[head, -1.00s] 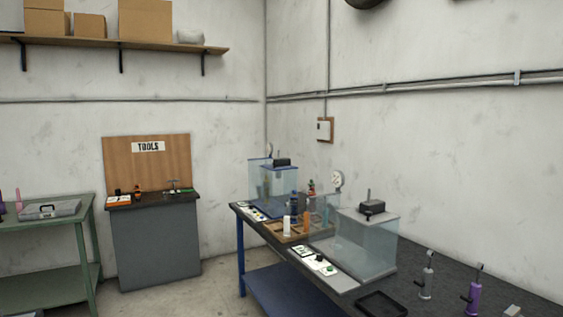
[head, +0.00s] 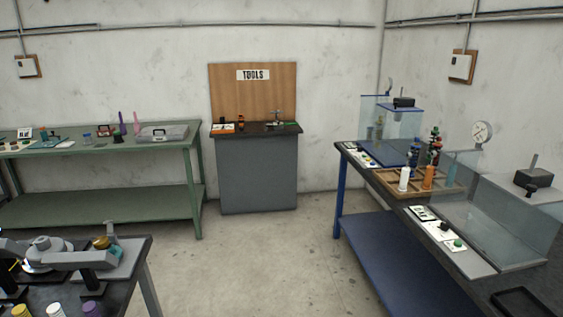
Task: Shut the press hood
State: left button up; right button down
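Two clear-walled press hoods stand on the dark-topped bench at the right. The near hood (head: 508,225) has clear walls, a grey top and a black block with a short post on top. The far hood (head: 392,122) has blue edging and a black block on top, with a blue plate below it. I cannot tell from here whether either hood is open or shut. Neither of my grippers is in view.
A wooden tray (head: 385,183) with bottles and shock absorbers sits between the hoods. Control panels (head: 438,228) lie along the bench's front edge. A green table (head: 90,150), tool cabinet (head: 257,172) and dark table (head: 135,262) stand left. The middle floor is clear.

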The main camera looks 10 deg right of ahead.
aim_at(405, 104)
jog(key=i, duration=1.65)
